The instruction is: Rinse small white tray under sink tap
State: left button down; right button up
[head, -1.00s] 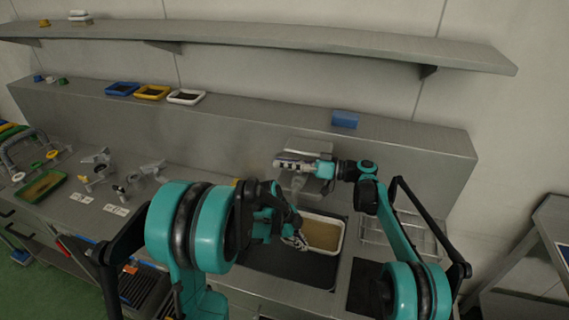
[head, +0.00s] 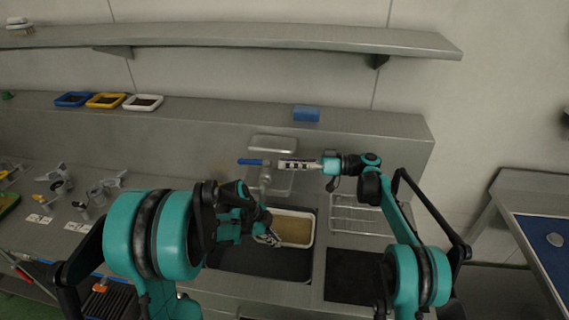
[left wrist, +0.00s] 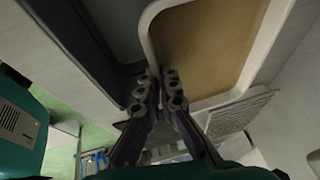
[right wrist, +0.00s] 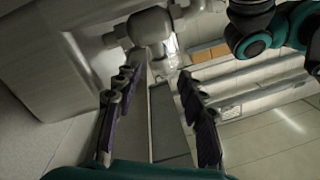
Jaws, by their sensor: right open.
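The small white tray (head: 313,231) has a tan inside and sits low in the dark sink basin (head: 262,264). My left gripper (head: 268,236) is at the tray's left side. In the left wrist view its fingers (left wrist: 163,78) close on the white rim of the tray (left wrist: 146,28). My right gripper (head: 284,163) is open beside the tap (head: 266,172), to the right of the tap's blue lever (head: 250,161). In the right wrist view the pale tap body (right wrist: 150,28) is ahead of the parted fingers (right wrist: 158,80). I cannot make out running water.
A wire rack (head: 358,214) stands right of the basin. A blue block (head: 306,113) and blue, yellow and white trays (head: 143,107) sit on the ledge behind. Metal fittings (head: 103,192) lie on the left counter.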

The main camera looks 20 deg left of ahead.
jog(key=shift+c, duration=0.6)
jog(key=n+t+h, duration=0.3)
jog(key=n+t, duration=0.9)
jog(key=n, duration=0.1)
send_near(250, 163)
jog(key=x, duration=1.1)
jog(key=shift+w+a+f, duration=0.1)
jog(key=shift+a, duration=0.15)
grip_shut()
